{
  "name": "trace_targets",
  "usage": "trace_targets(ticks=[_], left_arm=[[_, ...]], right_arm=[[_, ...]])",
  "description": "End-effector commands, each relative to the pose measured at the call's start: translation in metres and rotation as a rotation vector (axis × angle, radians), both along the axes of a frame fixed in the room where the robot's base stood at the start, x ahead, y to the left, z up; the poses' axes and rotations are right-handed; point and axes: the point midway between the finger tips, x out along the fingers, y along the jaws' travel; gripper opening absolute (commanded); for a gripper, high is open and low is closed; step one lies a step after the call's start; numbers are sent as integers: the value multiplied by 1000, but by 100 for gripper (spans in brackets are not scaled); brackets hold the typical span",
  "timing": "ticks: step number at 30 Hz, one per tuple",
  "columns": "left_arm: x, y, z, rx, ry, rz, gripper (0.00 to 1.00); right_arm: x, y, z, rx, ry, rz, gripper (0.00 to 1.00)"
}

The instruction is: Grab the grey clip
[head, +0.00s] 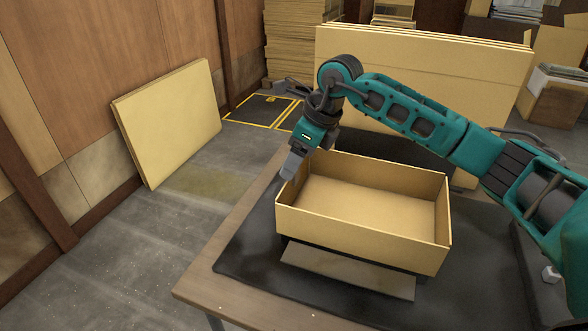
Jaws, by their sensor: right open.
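My right gripper (290,170) points down at the left end of an open cardboard box (365,228), just over or beside its left wall. Its jaws are open, though from here the fingers overlap and I cannot see between them. No grey clip can be made out for sure. A small pale grey piece (550,274) lies at the right on the black mat, partly near my right arm; it is too small to identify. My left gripper is not in view.
The box looks empty inside and stands on a black mat (245,245) on a wooden table (205,285). A flat brown strip (345,272) lies in front of the box. Large cardboard sheets (430,62) stand behind. A panel (170,120) leans on the left wall.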

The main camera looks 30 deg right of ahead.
Motion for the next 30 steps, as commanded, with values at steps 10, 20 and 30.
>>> trace_targets(ticks=[10, 20, 30], left_arm=[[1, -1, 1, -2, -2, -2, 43], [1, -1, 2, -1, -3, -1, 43], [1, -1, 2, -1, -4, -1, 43]], right_arm=[[0, 0, 0, 0, -1, 0, 49], [0, 0, 0, 0, -1, -1, 18], [0, 0, 1, 0, -1, -1, 4]])
